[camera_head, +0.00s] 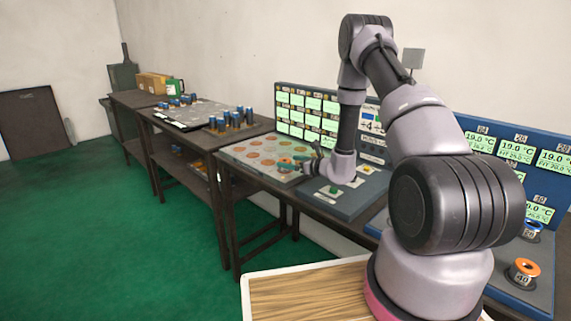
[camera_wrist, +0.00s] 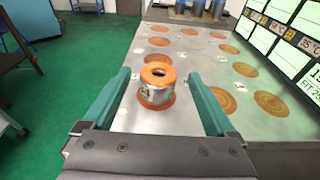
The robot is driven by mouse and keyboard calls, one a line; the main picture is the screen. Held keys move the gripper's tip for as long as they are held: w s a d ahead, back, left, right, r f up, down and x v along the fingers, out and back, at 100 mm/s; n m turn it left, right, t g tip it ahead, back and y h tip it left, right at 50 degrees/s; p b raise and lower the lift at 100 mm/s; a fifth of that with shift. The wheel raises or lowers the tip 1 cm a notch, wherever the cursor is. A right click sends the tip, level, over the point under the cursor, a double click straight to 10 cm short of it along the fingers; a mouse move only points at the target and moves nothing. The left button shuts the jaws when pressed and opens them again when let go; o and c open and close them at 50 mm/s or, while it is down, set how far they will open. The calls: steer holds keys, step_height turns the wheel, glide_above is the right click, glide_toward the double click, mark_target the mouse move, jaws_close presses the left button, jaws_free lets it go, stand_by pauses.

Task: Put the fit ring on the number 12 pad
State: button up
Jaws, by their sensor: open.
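A ring with an orange top, a dark bore and a silvery body (camera_wrist: 157,92) stands upright on an orange pad near the front of the grey pad board (camera_wrist: 128,118). My gripper (camera_wrist: 159,76) is open, its two teal fingers on either side of the ring, with a gap visible on each side. In the head view my gripper (camera_head: 306,163) is low over the pad board (camera_head: 240,152). The ring itself is hard to make out there. Other round orange and brown pads (camera_wrist: 226,104) lie in rows beyond and to the right; their small number tags are too blurred to read.
A panel of green temperature displays (camera_head: 297,105) stands along the board's back edge. A blue-grey console with a green button (camera_head: 334,190) lies right of the board. Orange-topped (camera_head: 524,270) and blue-topped (camera_head: 532,229) spools stand far right. Dark blue-capped cylinders (camera_head: 237,117) stand on the farther table.

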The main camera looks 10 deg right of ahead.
steer(key=v, duration=0.8)
steer(key=shift+s+r, duration=0.2)
steer(key=shift+s, duration=0.05)
steer(key=s+a+r+n+g+y, duration=0.1)
steer(key=s+a+r+n+g, duration=0.3)
steer(key=r, duration=0.3)
steer(key=s+a+r+n+g+y, duration=0.2)
steer(key=s+a+r+n, duration=0.25)
steer(key=r, duration=0.35)
steer(key=s+a+r+n+g+y, duration=0.1)
steer(key=s+a+r+n+g, duration=0.3)
steer(key=r, duration=0.3)
steer(key=s+d+r+n+t+h, duration=0.2)
steer(key=s+d+r+n+h, duration=0.3)
steer(key=s, duration=0.4)
steer(key=s+d+r+n+t+h, duration=0.2)
steer(key=s+d+r+n+h, duration=0.3)
steer(key=s, duration=0.5)
step_height(320, 180, up, 3)
steer(key=shift+d+f+n+h, duration=0.1)
steer(key=shift+d+n+h, duration=0.3)
steer(key=shift+d+n, duration=0.75)
steer(key=shift+a, duration=0.15)
